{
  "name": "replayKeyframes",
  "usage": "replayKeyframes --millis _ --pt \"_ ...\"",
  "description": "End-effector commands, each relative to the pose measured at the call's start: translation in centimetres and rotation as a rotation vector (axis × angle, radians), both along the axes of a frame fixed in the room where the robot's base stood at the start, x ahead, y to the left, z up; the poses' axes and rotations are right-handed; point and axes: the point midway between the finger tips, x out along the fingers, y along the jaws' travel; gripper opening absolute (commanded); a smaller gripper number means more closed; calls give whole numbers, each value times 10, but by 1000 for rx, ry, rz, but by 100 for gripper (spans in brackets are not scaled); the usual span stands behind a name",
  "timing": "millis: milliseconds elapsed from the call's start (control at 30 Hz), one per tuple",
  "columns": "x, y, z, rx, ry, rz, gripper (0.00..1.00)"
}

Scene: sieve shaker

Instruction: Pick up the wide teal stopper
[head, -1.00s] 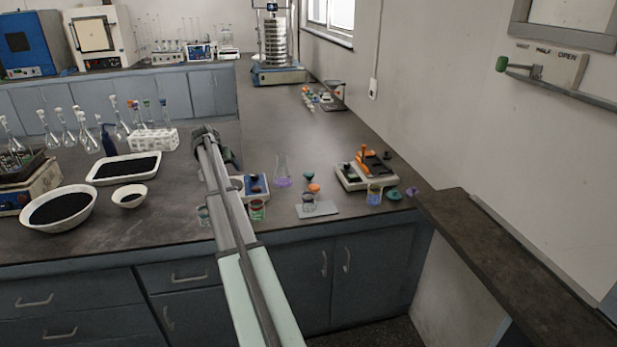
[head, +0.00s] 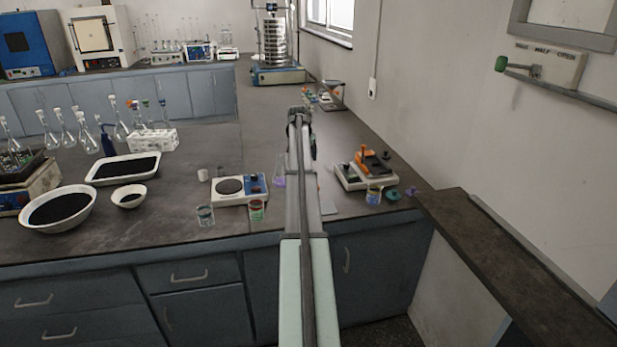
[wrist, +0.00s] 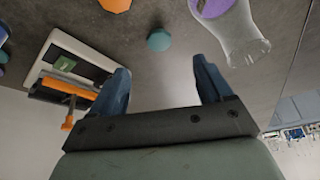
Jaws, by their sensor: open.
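In the wrist view, a round teal stopper (wrist: 159,40) rests on the dark bench top, just beyond the gap between my fingertips. My gripper (wrist: 160,76) is open and empty, its two blue fingers apart and not touching the stopper. In the head view my arm hides this stopper. Another teal-green stopper (head: 393,194) lies near the bench's right edge in the head view. I cannot tell for sure which of the two is the wider.
A flask with purple liquid (wrist: 235,28) stands close to my right finger. An orange stopper (wrist: 115,4) lies beyond the teal one. A device with an orange handle (wrist: 72,105) is at the left. A hotplate (head: 235,189) and beakers stand left of my arm in the head view.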

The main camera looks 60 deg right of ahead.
Motion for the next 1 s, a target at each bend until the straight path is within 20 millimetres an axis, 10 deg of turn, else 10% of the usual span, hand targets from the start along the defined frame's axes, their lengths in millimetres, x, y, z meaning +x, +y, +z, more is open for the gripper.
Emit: replayKeyframes --millis 1000 --pt "13 -50 -109 0 2 0 79"
